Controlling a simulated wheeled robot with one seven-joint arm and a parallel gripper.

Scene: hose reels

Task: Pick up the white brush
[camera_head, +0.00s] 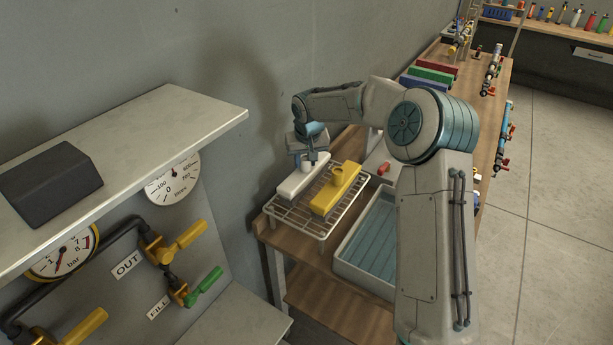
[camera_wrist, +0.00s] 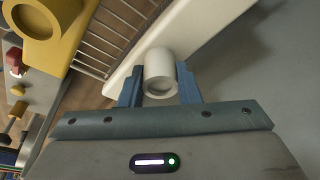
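The white brush (camera_head: 304,179) is a long white block with a round knob on top. It lies on a wire rack, left of a yellow brush (camera_head: 337,190) of the same shape. My gripper (camera_head: 309,158) is over the white brush, pointing down. In the wrist view, the blue fingers of my gripper (camera_wrist: 160,88) stand on either side of the white brush's knob (camera_wrist: 160,68), with no clear gap. The brush still appears to rest on the rack; its underside is hidden.
The wire rack (camera_head: 309,229) stands on a wooden bench beside a grey tray (camera_head: 343,257). The wall is close on the left. A shelf (camera_head: 110,160) with a dark box (camera_head: 50,184) stands nearer, above gauges and valves. Coloured blocks and fittings lie farther along the bench.

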